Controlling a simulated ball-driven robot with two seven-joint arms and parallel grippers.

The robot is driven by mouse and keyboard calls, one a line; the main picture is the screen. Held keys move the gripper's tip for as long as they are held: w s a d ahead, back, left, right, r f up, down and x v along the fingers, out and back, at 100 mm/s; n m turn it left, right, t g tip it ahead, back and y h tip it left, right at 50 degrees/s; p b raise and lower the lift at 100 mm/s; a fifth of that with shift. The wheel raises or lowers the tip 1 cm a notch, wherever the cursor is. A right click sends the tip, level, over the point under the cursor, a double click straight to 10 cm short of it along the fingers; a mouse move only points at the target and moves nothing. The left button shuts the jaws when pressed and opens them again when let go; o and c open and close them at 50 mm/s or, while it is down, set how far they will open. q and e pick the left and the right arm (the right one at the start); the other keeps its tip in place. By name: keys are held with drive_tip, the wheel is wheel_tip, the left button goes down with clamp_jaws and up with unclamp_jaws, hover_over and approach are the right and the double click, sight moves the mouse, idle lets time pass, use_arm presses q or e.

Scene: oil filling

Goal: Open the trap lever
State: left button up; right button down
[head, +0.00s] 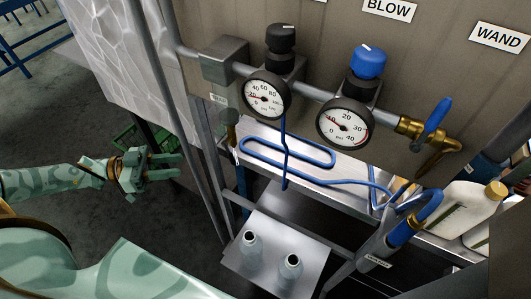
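My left gripper (172,167) is at the left, pointing right, with its two fingers apart and nothing between them. It is left of the panel's metal posts and touches nothing. A grey box (222,59) sits at the left end of the pipe. Below it, next to a small label, a dark-headed part (229,118) hangs down; I cannot tell if this is the trap lever. A brass valve (410,128) with a blue lever (436,113) is at the right end of the pipe. The blue lever stands tilted upward. My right gripper is not visible.
Two pressure gauges (264,95) (344,124) with black and blue knobs sit on the pipe. A blue hose (289,163) lies on the shelf. Metal posts (167,75) rise between my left gripper and the pipe.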

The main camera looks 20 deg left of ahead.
sight(229, 153)
use_arm(q)
drive_tip(key=w+d, duration=0.3)
drive_tip(key=d, duration=0.4)
drive_tip(key=w+d+r+g+h, duration=0.1)
drive_tip(key=w+d, duration=0.3)
drive_tip(key=d, duration=0.4)
drive_tip(key=shift+w+d+r+m, duration=0.2)
drive_tip(key=shift+w+r+m, duration=0.1)
clamp_jaws()
